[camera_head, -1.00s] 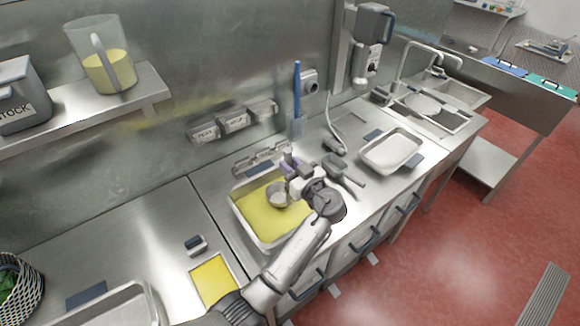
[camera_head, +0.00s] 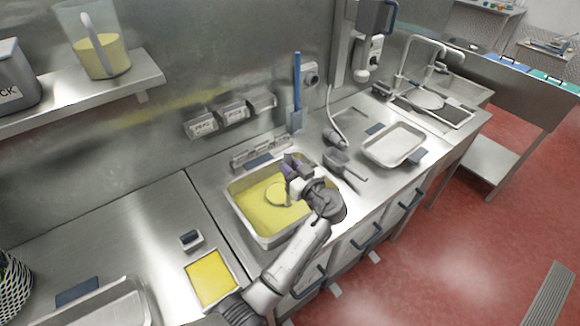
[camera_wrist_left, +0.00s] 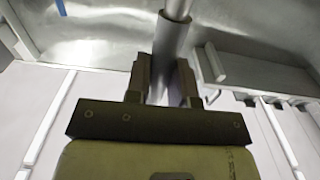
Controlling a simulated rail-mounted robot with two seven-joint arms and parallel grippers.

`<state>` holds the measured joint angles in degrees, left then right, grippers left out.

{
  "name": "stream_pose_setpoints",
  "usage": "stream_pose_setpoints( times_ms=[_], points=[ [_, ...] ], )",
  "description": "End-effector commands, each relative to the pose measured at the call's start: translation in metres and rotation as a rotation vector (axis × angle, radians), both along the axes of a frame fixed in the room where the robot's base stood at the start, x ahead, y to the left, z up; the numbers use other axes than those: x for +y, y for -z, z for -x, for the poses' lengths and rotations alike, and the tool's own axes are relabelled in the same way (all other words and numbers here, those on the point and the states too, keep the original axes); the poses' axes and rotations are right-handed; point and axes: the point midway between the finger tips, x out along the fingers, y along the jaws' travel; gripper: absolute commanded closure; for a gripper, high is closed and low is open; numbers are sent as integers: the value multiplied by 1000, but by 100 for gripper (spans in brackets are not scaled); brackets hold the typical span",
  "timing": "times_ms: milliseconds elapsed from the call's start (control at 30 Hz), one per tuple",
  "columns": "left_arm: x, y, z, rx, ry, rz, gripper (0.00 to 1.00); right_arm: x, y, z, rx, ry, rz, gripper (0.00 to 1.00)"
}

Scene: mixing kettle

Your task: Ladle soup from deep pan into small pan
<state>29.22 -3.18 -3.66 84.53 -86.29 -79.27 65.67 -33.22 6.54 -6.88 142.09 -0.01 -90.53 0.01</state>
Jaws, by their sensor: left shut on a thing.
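The deep pan (camera_head: 234,212) is a metal tray of yellow soup in the counter. The ladle bowl (camera_head: 279,193) is over its back right part and looks filled with yellow; whether it touches the soup surface I cannot tell. My left gripper (camera_head: 292,178) is above the pan's right side. In the left wrist view my left gripper (camera_wrist_left: 165,85) is shut on the ladle's grey handle (camera_wrist_left: 175,35). The small pan (camera_head: 211,279), a shallow tray with yellow in it, sits on the counter left of my left arm. My right gripper is out of view.
A dark scoop (camera_head: 342,165) lies right of the deep pan, with an empty metal tray (camera_head: 394,146) farther right. A small dark-topped block (camera_head: 191,239) stands behind the small pan. The counter (camera_head: 135,232) left of the deep pan is mostly clear.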

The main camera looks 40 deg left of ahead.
Motion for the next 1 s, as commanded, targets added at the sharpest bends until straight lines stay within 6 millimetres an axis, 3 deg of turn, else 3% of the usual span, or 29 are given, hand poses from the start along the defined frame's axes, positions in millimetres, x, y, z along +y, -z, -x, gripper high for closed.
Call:
stream_pose_setpoints(
  times_ms=[267, 1000],
  points=[
    [0, -7, 0, -3, 0, -1, 100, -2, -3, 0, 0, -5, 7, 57],
    [0, -103, 0, -5, 1, -1, 100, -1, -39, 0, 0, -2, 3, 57]
  ],
)
